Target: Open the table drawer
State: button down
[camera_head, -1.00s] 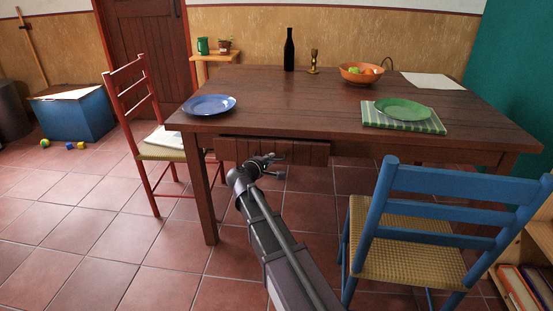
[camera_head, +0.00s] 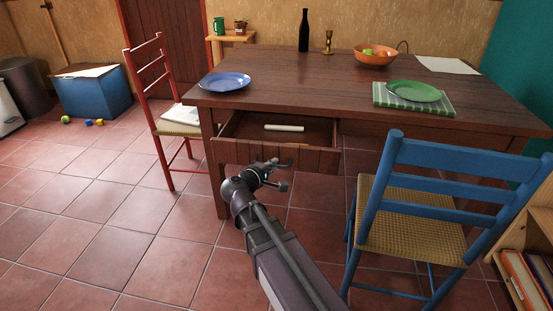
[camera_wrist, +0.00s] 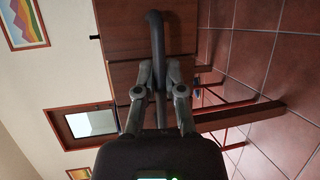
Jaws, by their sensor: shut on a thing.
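The wooden table (camera_head: 400,120) has a drawer (camera_head: 237,153) under its front edge. The drawer is pulled out, and its inside shows, with a pale, long object (camera_head: 284,128) lying in it. My gripper (camera_head: 277,167) is at the outer face of the drawer front. In the wrist view, my gripper (camera_wrist: 160,68) is shut on the dark curved handle (camera_wrist: 154,24), with the wooden drawer front (camera_wrist: 180,40) just beyond. In the head view, my gripper hides most of the handle.
A blue chair (camera_head: 425,190) with a woven seat stands close on the right of my arm. A red chair (camera_head: 150,95) stands left of the table. A blue plate (camera_head: 224,82), green plate (camera_head: 412,92), fruit bowl (camera_head: 375,58) and bottle (camera_head: 304,32) stand on the tabletop.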

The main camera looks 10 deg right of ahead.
jog(key=shift+a, duration=0.2)
jog(key=c, duration=0.7)
grip_release()
jog(key=shift+s+d, duration=0.1)
jog(key=shift+s, duration=0.1)
